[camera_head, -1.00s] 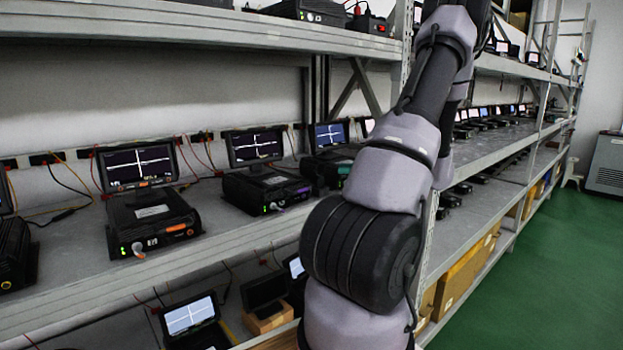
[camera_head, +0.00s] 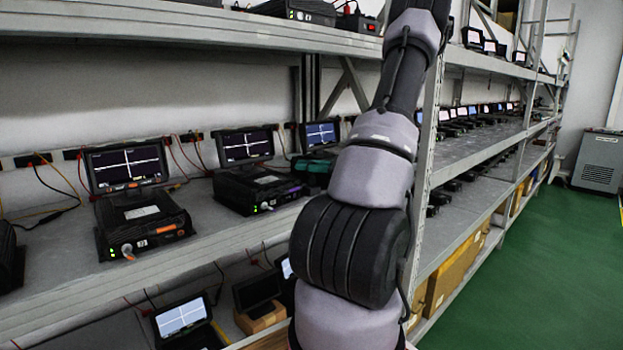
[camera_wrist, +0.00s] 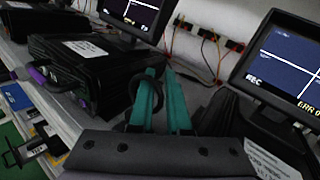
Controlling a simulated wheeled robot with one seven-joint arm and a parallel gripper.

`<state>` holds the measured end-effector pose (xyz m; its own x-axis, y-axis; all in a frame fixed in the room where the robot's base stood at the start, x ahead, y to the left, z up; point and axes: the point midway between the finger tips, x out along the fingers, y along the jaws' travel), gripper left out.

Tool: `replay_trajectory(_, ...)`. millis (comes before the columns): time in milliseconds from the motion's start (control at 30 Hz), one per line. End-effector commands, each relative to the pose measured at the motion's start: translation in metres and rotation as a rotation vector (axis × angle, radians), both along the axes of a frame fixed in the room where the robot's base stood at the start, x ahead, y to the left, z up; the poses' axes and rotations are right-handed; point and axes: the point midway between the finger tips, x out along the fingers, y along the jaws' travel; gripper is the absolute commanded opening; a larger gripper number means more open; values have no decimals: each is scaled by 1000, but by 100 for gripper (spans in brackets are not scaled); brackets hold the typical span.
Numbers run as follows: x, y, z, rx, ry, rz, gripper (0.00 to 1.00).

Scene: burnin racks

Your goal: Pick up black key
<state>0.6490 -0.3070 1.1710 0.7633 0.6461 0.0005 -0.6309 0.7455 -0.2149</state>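My gripper (camera_wrist: 164,78) shows in the wrist view as two teal fingers beyond a dark bracket. A narrow dark gap shows between them and I see nothing held there. A black loop, perhaps a cable, shows beside the left finger. I cannot surely make out a black key. A small dark flat piece with a cross-shaped end (camera_wrist: 36,149) lies at the lower left of the wrist view, left of my gripper, and may be it.
A black box unit (camera_wrist: 92,68) stands left of the fingers, and a tilted screen (camera_wrist: 282,62) is close on the right. Blue and green cards (camera_wrist: 16,97) lie at the lower left. In the head view, units line the shelf (camera_head: 60,262); green floor (camera_head: 530,250) is clear at right.

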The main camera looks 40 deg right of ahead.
Motion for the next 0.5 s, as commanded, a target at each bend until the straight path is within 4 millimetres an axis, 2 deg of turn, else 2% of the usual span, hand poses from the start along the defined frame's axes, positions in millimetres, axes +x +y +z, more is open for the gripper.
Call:
replay_trajectory(167,0,0,0,-1,1,0,15)
replay_trajectory(233,0,0,0,-1,1,0,0)
replay_trajectory(500,0,0,0,-1,1,0,0)
